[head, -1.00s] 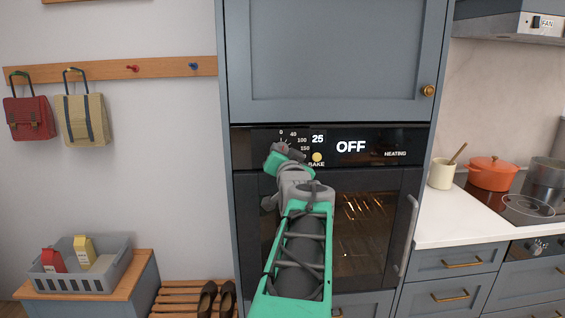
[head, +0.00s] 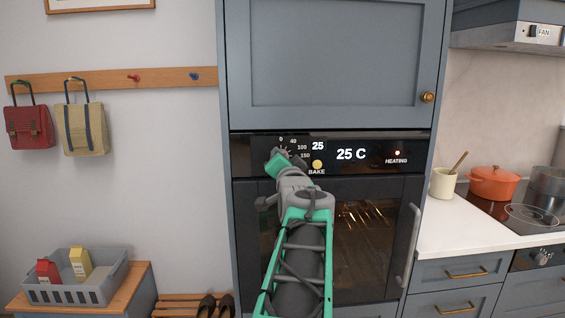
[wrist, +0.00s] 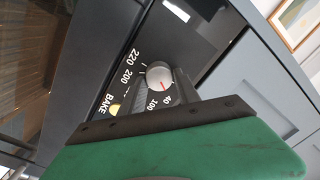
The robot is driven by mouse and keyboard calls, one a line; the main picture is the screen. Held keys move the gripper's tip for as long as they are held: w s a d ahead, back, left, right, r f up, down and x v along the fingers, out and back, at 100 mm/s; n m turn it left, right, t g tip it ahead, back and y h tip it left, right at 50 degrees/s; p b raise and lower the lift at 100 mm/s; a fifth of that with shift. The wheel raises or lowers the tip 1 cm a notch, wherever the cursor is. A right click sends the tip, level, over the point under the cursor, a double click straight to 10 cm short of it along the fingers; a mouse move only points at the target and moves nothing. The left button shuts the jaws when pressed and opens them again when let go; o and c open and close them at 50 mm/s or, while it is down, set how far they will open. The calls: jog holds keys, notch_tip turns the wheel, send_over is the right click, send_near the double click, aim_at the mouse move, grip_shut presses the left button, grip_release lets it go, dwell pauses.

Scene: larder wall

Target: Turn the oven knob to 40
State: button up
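The oven knob (wrist: 160,74) is a round, pale grey dial in the wrist view. Its red mark points roughly toward the printed 40. My gripper (wrist: 162,92) has its dark ribbed fingertips at either side of the knob and appears shut on it. In the head view my gripper (head: 285,158) is at the left of the oven's control panel (head: 375,142) and hides most of the dial. The display reads 25 C, with a smaller 25 to its left. A red light shows above HEATING, and a yellow round light sits by BAKE.
The oven door (head: 365,230) is closed below the panel, with a vertical handle (head: 413,250) at its right. A grey cabinet door (head: 345,55) is above. A counter with a cream pot (head: 442,184) and an orange pot (head: 493,184) stands to the right.

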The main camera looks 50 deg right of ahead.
jog(key=o, duration=0.4)
jog(key=shift+f, duration=0.1)
jog(key=b+v, duration=0.1)
jog(key=v, duration=0.6)
jog(key=shift+s+a+b, duration=0.25)
jog(key=shift+a+b, duration=0.05)
